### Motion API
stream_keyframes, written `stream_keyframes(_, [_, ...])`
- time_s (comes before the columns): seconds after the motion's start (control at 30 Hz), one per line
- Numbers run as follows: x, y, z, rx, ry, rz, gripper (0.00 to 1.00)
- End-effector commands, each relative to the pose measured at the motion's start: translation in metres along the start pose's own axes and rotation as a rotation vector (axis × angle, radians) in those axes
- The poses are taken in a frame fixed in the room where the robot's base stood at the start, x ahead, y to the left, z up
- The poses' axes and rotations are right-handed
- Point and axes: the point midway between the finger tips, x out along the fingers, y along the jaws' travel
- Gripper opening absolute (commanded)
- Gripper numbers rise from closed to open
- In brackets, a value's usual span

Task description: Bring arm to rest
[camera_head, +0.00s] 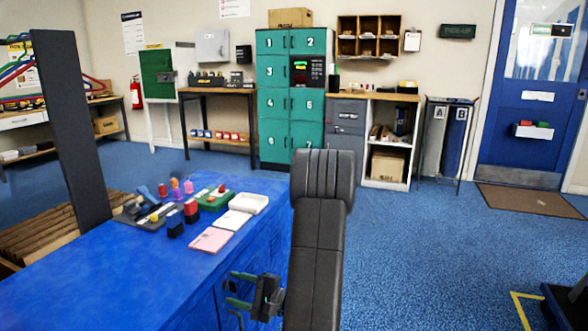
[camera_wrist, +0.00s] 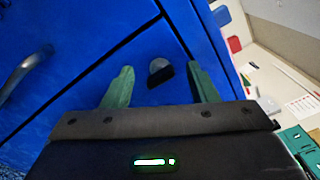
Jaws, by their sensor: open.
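My arm stands in front of the blue counter (camera_head: 100,265), its dark links running down the middle of the head view. My gripper (camera_head: 230,288) hangs low at its end, beside the counter's front. Its two green fingers are apart with nothing between them. In the wrist view my gripper (camera_wrist: 160,72) also shows open, pointing at the blue cabinet front (camera_wrist: 85,45). A small grey and black knob or lock (camera_wrist: 159,70) shows between the fingers, on the panel beyond. Whether the fingers touch the panel I cannot tell.
A metal handle (camera_wrist: 25,78) sits on the cabinet front. Teal lockers (camera_head: 273,100) stand at the back.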

Motion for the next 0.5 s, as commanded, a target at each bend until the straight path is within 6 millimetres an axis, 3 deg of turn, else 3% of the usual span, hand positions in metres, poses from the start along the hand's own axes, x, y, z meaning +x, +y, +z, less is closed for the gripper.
stream_keyframes(0.5, [-0.0001,-0.0054,0.0022,0.306,0.001,0.000,0.53])
